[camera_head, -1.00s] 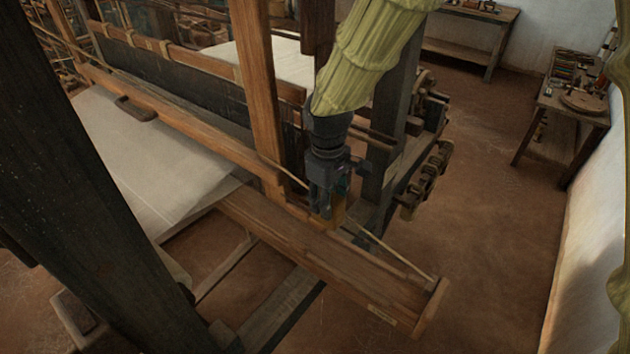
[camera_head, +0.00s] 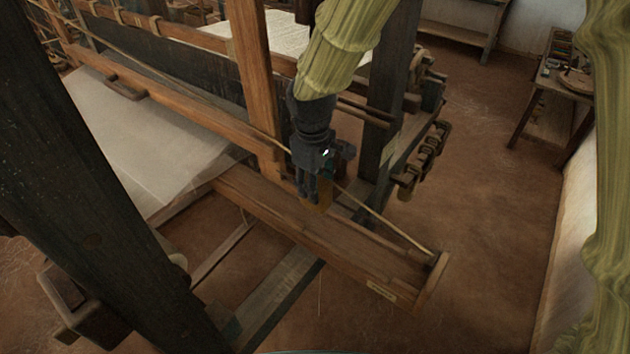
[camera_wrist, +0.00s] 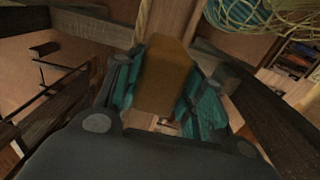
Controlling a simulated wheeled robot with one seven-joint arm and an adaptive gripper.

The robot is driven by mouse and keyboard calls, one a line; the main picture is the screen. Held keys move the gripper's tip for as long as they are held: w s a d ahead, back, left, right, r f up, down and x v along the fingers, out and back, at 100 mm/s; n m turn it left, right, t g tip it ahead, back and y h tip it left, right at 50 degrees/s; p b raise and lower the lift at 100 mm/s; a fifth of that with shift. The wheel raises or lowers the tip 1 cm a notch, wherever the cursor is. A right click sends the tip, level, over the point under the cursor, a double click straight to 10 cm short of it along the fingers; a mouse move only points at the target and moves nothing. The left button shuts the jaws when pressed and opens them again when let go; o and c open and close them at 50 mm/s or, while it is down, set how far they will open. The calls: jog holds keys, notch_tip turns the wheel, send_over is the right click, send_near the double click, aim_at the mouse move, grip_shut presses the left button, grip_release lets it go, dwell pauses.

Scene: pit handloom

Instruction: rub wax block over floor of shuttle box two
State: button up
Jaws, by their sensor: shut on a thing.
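My gripper (camera_head: 318,200) points down over the wooden shuttle box (camera_head: 345,248), near the end by the upright post. It is shut on a yellow-brown wax block (camera_head: 321,203), whose lower end shows below the fingers. In the wrist view the wax block (camera_wrist: 166,72) fills the space between the teal finger pads. The block is at or just above the box floor; I cannot tell whether it touches. The shuttle box is a long tray running to an end wall at lower right, with a small pale label on its front.
A wooden upright (camera_head: 257,85) stands just left of my gripper, and a dark post (camera_head: 385,110) behind it. A thin rod (camera_head: 390,228) slants along the box's back side. White cloth (camera_head: 140,140) lies left. Floor at right is clear up to a side table (camera_head: 560,85).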

jog(key=shift+w+f+b, duration=0.2)
jog(key=shift+f+b, duration=0.25)
jog(key=shift+f, duration=0.55)
jog(key=shift+s+f+b, duration=0.1)
jog(key=shift+f+b, duration=0.25)
jog(key=shift+f, duration=0.45)
jog(key=shift+f+b, duration=0.55)
jog(key=shift+f, duration=0.8)
jog(key=shift+f, duration=0.5)
jog(key=shift+d, duration=0.1)
jog(key=shift+s+d+r, duration=0.1)
jog(key=shift+s+d, duration=0.55)
jog(key=shift+d, duration=0.25)
jog(key=shift+s+d+r, duration=0.1)
jog(key=shift+s+d, duration=0.55)
jog(key=shift+d, duration=0.2)
jog(key=shift+f, duration=0.1)
jog(key=shift+s+d, duration=0.1)
jog(key=shift+d, duration=0.05)
jog(key=shift+s+d+f+p, duration=0.15)
jog(key=shift+s+d+p, duration=0.05)
jog(key=shift+s+d, duration=0.6)
jog(key=shift+s+d+f+p, duration=0.1)
jog(key=shift+s+d+p, duration=0.1)
jog(key=shift+s+d, duration=0.55)
